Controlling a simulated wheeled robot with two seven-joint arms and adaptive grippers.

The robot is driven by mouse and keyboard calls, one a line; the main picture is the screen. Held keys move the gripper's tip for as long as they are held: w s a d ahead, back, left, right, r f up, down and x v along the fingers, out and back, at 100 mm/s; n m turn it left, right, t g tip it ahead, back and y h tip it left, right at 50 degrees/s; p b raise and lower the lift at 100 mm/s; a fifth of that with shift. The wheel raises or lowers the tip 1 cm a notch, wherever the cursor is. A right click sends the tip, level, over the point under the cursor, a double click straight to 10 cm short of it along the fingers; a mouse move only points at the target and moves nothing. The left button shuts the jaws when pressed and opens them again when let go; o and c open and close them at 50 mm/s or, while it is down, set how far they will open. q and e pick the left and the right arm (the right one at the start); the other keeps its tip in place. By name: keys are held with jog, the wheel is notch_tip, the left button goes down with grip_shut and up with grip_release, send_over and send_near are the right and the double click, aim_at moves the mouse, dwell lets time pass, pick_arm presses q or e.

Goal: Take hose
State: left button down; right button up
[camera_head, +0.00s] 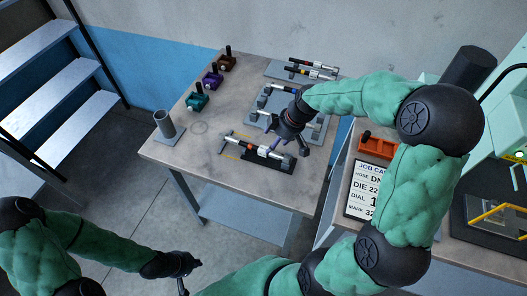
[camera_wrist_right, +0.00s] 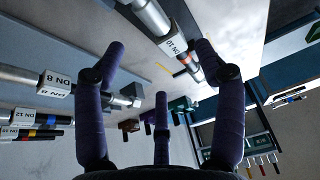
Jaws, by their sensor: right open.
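Several hoses with grey metal ends and white labels lie on the workbench (camera_head: 215,120). The front hose (camera_head: 264,151) lies on a dark pad beside a yellow mark. Other hoses (camera_head: 310,70) lie on a grey rack at the back. My right gripper (camera_head: 283,143) is open and empty above the middle rack, just behind the front hose. In the right wrist view, a DN 10 hose (camera_wrist_right: 172,42) passes beyond the spread fingers, and a DN 8 hose (camera_wrist_right: 55,84) and a DN 12 hose (camera_wrist_right: 28,117) are at the left. My left gripper (camera_head: 190,268) is open, low and off the bench.
Green (camera_head: 196,102), purple (camera_head: 212,80) and brown (camera_head: 227,63) blocks with black handles line the left bench edge. A grey cup (camera_head: 165,124) stands near the left corner. A partly covered job card (camera_head: 368,190) and an orange block (camera_head: 378,145) are on the right bench.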

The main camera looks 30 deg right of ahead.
aim_at(259, 150)
jog(key=shift+s+b+x, duration=0.1)
jog(key=shift+b+x, duration=0.25)
jog(key=shift+x, duration=1.1)
jog(key=shift+s+b+x, duration=0.15)
jog(key=shift+b+x, duration=0.15)
jog(key=shift+x, duration=1.15)
jog(key=shift+a, duration=0.15)
grip_shut()
